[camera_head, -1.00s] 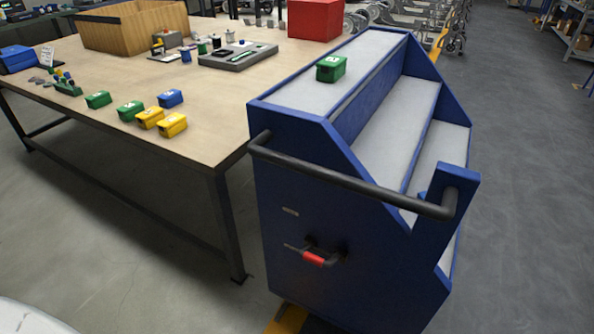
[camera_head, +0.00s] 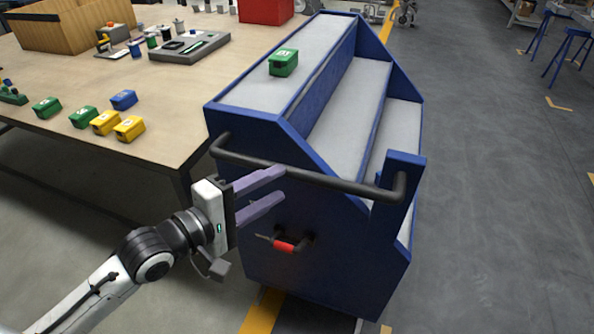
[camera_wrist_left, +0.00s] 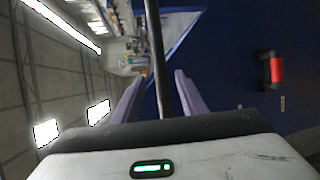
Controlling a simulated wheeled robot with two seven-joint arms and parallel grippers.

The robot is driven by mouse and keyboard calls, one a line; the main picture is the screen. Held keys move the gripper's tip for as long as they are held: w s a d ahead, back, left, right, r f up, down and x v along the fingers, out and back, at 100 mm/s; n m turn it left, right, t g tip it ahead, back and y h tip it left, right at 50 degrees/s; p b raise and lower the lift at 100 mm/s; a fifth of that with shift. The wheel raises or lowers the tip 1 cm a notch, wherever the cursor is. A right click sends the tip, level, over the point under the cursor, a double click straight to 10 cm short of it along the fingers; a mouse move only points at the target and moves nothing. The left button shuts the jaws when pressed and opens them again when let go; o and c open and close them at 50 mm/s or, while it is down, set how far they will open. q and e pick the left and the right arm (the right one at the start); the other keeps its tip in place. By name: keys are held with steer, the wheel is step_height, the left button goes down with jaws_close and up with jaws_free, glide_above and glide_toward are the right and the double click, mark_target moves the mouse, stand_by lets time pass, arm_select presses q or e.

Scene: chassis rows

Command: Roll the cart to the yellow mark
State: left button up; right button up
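The blue cart (camera_head: 330,255) with grey stepped shelves stands beside the table. Its black handle bar (camera_head: 330,181) runs across the near end. A red-gripped lever (camera_head: 284,246) sits below the bar and also shows in the left wrist view (camera_wrist_left: 275,70). My left gripper (camera_head: 284,185) is open at the left part of the bar. In the left wrist view the bar (camera_wrist_left: 157,55) runs between the two fingers; contact cannot be told. Yellow floor tape shows under the cart's near end (camera_head: 262,312) and beyond its far end (camera_head: 386,42). My right gripper is out of view.
A green box (camera_head: 283,62) sits on the cart's top shelf. The table (camera_head: 190,95), close to the cart's left side, carries several small coloured boxes, a grey tray and a wooden crate (camera_head: 75,28). The grey floor right of the cart is open. Blue-legged stands (camera_head: 562,45) are far right.

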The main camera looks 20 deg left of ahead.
mark_target(291, 177)
arm_select(q)
steer(key=x, duration=0.7)
steer(key=shift+w+d+f, duration=0.1)
steer(key=shift+w+f, duration=0.05)
steer(key=shift+w, duration=0.1)
jaws_close()
